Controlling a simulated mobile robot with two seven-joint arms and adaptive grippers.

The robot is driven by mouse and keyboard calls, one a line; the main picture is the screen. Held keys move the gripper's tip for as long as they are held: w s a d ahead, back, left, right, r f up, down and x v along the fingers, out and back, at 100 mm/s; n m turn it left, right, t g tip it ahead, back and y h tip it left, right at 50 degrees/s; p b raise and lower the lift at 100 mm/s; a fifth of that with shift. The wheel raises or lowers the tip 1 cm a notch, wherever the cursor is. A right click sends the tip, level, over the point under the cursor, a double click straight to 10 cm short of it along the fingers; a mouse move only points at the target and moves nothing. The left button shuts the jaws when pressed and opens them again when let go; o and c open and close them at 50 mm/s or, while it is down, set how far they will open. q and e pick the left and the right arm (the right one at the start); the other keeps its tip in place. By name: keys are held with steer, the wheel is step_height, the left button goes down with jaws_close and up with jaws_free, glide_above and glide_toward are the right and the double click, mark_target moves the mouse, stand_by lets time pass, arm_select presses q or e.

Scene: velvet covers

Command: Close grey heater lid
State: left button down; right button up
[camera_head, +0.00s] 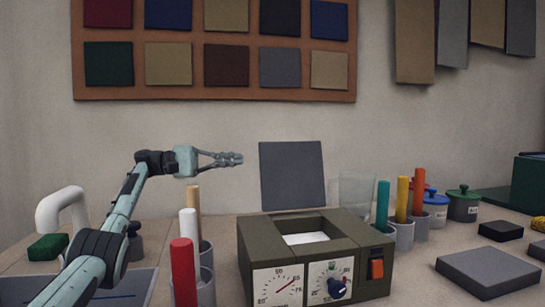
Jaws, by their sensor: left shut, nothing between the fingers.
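The heater (262,243) is an olive-green box with a square opening on top, two white dials and an orange switch on its front. Its grey lid (292,176) stands upright at the back edge, so the opening is uncovered and something white shows inside. My left gripper (238,159) is in the air just left of the lid's upper part, shut and empty, with its fingers pointing right toward the lid. I cannot tell whether it touches the lid; a small gap shows. My right gripper is not in view.
Cups with coloured sticks stand at the heater's left (206,289) and right (401,237). A clear glass (356,195) stands behind. Lidded pots (463,206) and a grey slab (487,271) are at the right. A white curved pipe (63,205) is at the left.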

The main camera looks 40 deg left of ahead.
mark_target(273, 156)
arm_select(q)
steer(key=shift+w+d+r, duration=0.25)
steer(key=shift+w+d, duration=0.3)
steer(key=shift+d, duration=1.25)
steer(key=shift+w+d+r, duration=0.2)
steer(key=shift+w+d, duration=0.35)
steer(key=shift+d, duration=1.25)
steer(key=shift+w+d+r, duration=0.25)
steer(key=shift+w+d, duration=0.3)
steer(key=shift+d, duration=1.25)
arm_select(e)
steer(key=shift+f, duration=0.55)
